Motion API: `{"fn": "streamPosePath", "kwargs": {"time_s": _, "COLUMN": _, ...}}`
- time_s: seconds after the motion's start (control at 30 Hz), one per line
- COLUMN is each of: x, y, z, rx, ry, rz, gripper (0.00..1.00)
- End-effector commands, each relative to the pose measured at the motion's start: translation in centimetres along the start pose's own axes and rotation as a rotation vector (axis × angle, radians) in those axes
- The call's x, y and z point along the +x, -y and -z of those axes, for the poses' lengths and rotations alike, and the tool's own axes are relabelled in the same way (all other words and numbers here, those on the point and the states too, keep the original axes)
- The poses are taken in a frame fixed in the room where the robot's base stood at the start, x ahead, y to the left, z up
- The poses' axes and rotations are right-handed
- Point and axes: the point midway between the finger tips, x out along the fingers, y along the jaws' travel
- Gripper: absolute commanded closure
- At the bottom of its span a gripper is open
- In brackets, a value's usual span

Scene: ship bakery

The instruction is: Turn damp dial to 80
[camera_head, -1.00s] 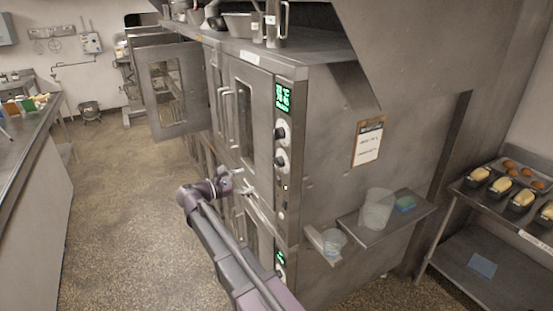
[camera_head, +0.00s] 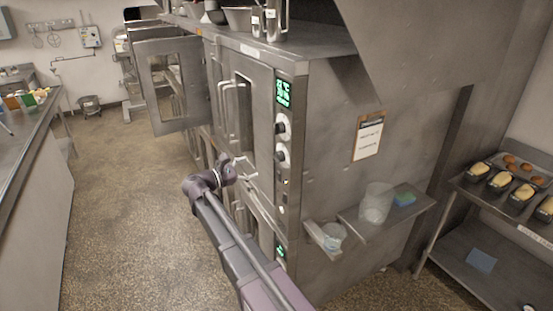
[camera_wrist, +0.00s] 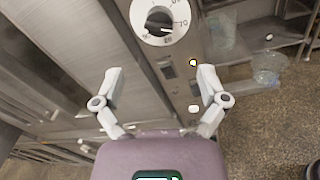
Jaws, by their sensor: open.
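The oven's control panel carries two round dials, an upper dial (camera_head: 281,129) and a lower dial (camera_head: 281,157), below a green-lit display (camera_head: 284,92). I cannot read which of them is the damp dial. One dial (camera_wrist: 160,19) shows at the top of the wrist view, a black knob on a white numbered ring with its top cut off; its exact setting is unclear. My gripper (camera_wrist: 160,84) is open and empty, its two fingers spread below that dial in the picture. In the head view my gripper (camera_head: 246,168) is left of and slightly below the lower dial, not touching it.
Oven door handles (camera_head: 226,108) stand out left of the panel. An open oven door (camera_head: 172,87) is farther back. A small shelf (camera_head: 365,229) with a clear container (camera_head: 376,203) juts out at the right. A rack with bread tins (camera_head: 500,180) is farther right. The floor at left is clear.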

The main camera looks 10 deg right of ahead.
Motion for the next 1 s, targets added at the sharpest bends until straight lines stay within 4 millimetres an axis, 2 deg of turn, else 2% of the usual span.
{"fn": "streamPosePath", "kwargs": {"time_s": 0.4, "x": 6.5, "y": 0.0, "z": 0.0, "rx": 0.0, "ry": 0.0, "rz": 0.002, "gripper": 0.08}}
{"fn": "streamPosePath", "kwargs": {"time_s": 0.6, "x": 9.1, "y": 0.0, "z": 0.0, "rx": 0.0, "ry": 0.0, "rz": 0.001, "gripper": 0.08}}
{"fn": "streamPosePath", "kwargs": {"time_s": 0.8, "x": 10.5, "y": 0.0, "z": 0.0, "rx": 0.0, "ry": 0.0, "rz": 0.0, "gripper": 0.08}}
{"fn": "streamPosePath", "kwargs": {"time_s": 1.0, "x": 10.8, "y": 0.0, "z": 0.0, "rx": 0.0, "ry": 0.0, "rz": -0.001, "gripper": 0.08}}
